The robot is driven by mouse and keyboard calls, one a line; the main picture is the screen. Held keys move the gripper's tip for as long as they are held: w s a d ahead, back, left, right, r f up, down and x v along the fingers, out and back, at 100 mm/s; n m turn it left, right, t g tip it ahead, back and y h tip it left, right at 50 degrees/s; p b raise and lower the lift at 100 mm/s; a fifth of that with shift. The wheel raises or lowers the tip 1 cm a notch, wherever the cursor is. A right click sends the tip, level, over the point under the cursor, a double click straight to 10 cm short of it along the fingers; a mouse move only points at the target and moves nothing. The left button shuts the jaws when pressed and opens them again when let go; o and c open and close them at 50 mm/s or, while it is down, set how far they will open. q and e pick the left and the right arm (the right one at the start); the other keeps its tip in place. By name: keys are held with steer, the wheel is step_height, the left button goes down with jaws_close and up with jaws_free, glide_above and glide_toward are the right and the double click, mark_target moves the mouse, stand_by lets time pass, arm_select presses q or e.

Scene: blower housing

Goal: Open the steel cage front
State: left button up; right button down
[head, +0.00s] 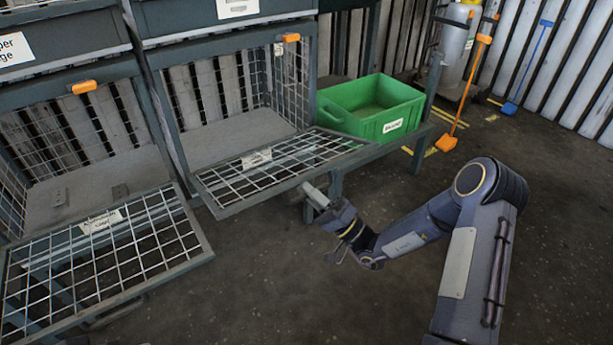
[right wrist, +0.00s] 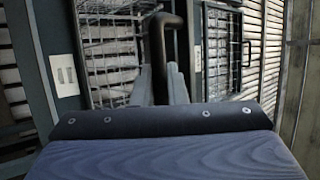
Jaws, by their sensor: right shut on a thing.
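Two wire mesh cage fronts are folded down and outward from their bays in the head view. One is at left (head: 101,262); the middle one (head: 262,176) has its right end by my gripper. Each has a small white label too small to read surely, so I cannot tell by the text which is steel. My right gripper (head: 316,195) is at the middle front's outer right corner. In the right wrist view its fingers (right wrist: 160,85) are shut on a dark bar handle (right wrist: 168,22). The hold is partly hidden in the head view. My left gripper is out of view.
A green crate (head: 395,112) stands on the shelf right of the middle bay. Orange latches show above the left bay (head: 84,87) and middle bay (head: 291,37). An orange broom (head: 447,143) and blue broom (head: 510,107) stand behind. The floor in front is clear.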

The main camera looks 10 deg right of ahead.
steer(key=shift+s+d+f+n+y, duration=0.1)
steer(key=shift+f+n+y, duration=0.3)
steer(key=shift+f, duration=0.55)
steer(key=shift+s+f+n+y, duration=0.1)
steer(key=shift+f+n+y, duration=0.3)
steer(key=shift+f, duration=0.5)
steer(key=c, duration=1.5)
jaws_free()
steer(key=shift+o, duration=0.2)
steer(key=p+v, duration=0.2)
steer(key=v, duration=0.6)
steer(key=shift+c, duration=0.3)
